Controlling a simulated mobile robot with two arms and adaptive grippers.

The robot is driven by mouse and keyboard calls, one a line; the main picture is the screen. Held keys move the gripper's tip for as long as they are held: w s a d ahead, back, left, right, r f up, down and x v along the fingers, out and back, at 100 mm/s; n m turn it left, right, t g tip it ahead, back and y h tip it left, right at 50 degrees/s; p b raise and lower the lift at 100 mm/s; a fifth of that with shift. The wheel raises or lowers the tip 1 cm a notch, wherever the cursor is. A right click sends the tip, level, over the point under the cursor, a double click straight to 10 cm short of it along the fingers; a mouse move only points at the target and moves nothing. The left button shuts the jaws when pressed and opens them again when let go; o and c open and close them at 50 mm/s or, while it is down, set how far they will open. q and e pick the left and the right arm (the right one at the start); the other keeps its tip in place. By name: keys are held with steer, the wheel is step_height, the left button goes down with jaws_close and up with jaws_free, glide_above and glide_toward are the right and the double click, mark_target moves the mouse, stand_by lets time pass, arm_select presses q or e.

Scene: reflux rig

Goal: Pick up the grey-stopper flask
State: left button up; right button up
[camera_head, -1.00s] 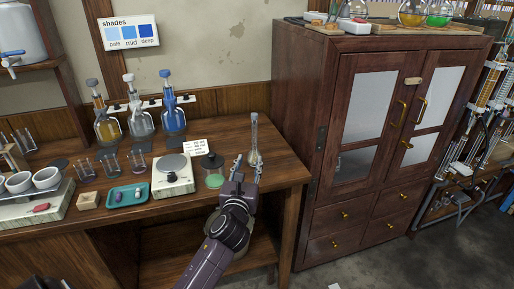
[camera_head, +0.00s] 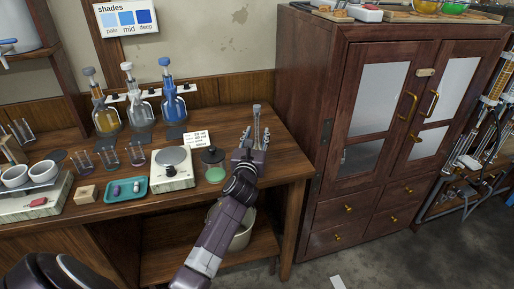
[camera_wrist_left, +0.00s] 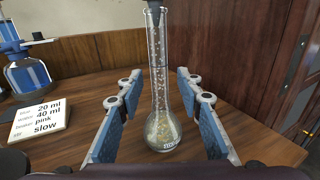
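The grey-stopper flask (camera_head: 256,118) is a clear, long-necked flask standing upright near the right end of the wooden table. In the left wrist view the flask (camera_wrist_left: 160,100) has a round bulb with a little pale yellowish matter, and its dark grey stopper is cut off by the top edge. My left gripper (camera_head: 254,138) is at the flask, low over the table. In the left wrist view the left gripper (camera_wrist_left: 160,82) is open, with one finger on each side of the flask and gaps between. The flask's lower part is hidden by my gripper in the head view. My right gripper is not in view.
A jar with a green base (camera_head: 214,168) stands just left of my gripper, beside a white scale (camera_head: 172,178). A note card (camera_head: 196,139) lies behind them. Bottles with grey, white and blue tops stand at the back. A tall wooden cabinet (camera_head: 300,110) rises to the right.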

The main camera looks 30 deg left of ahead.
arm_select(q)
steer(key=shift+w+a, duration=0.1)
steer(key=shift+w, duration=0.05)
steer(key=shift+c, duration=0.7)
jaws_close()
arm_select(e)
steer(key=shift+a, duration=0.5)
arm_select(q)
steer(key=shift+r, duration=0.1)
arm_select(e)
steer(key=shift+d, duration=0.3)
arm_select(q)
steer(key=shift+r, duration=0.1)
